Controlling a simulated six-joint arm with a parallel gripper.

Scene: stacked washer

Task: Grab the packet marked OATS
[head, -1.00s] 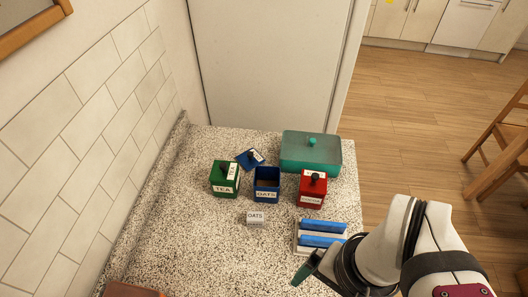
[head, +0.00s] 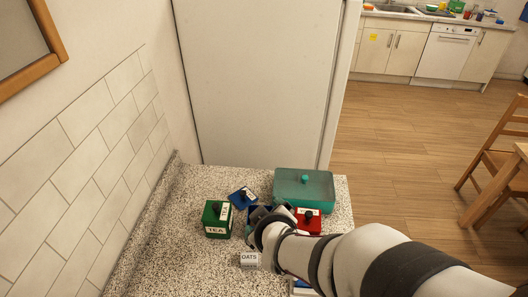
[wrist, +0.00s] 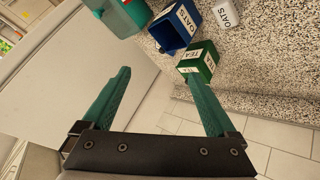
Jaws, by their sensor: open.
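The white packet marked OATS (head: 250,260) lies on the speckled counter in front of the tins, and it also shows at the top of the wrist view (wrist: 228,14). A blue tin marked OATS (wrist: 175,28) stands without its lid, mostly hidden behind my arm in the head view. My gripper (wrist: 160,78) is open with nothing between its green fingers. In the wrist view the packet is beyond the fingertips, up and to the right. In the head view my wrist is over the tins, and my fingertips cannot be made out.
A green TEA tin (head: 216,219) stands left of my wrist; a red tin (head: 308,221) stands right. A blue lid (head: 242,197) lies behind. A teal box (head: 304,188) is at the back right. The counter left of the packet is clear. A tiled wall borders it.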

